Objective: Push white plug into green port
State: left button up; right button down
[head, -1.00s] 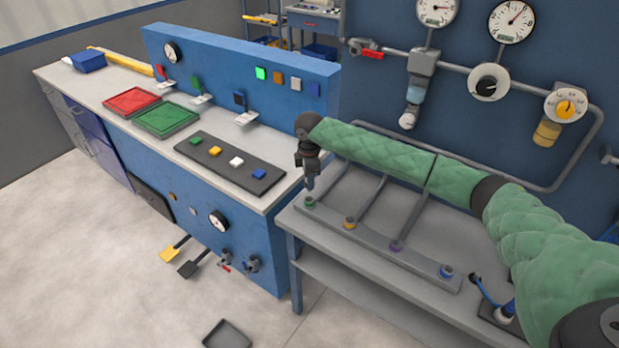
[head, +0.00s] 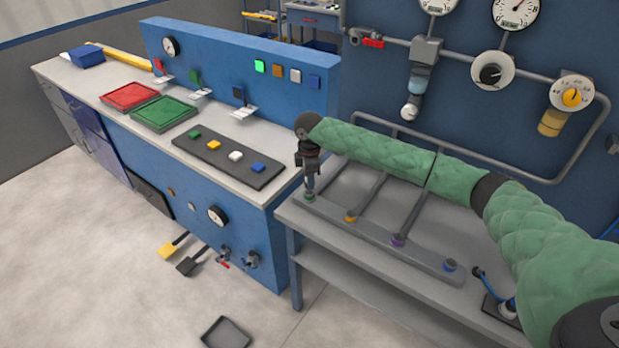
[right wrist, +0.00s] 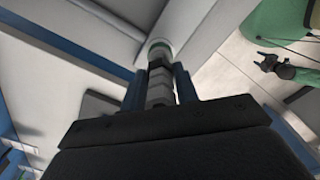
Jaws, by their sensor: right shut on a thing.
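My right gripper (head: 310,186) points down over the near left end of the grey bar on the low bench, right at the green port (head: 309,198). In the right wrist view its two dark blue fingers (right wrist: 160,88) are shut on the pale, stepped white plug (right wrist: 159,82). The plug's far end meets the ring of the green port (right wrist: 158,46); how deep it sits is hidden. My left gripper (right wrist: 274,66) shows small and dark at the upper right of the right wrist view; its jaws are unclear. It is outside the head view.
The bar also carries an orange port (head: 350,217), a purple port (head: 398,240) and a blue port (head: 450,265). A blue plug on a cable (head: 508,306) stands at the bench's right. The blue console (head: 240,75) with its counter is close on the left.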

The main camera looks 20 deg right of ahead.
dwell(0.3)
jog(key=shift+f, duration=0.65)
jog(key=shift+f, duration=1)
dwell(0.6)
jog(key=c, duration=1)
grip_release()
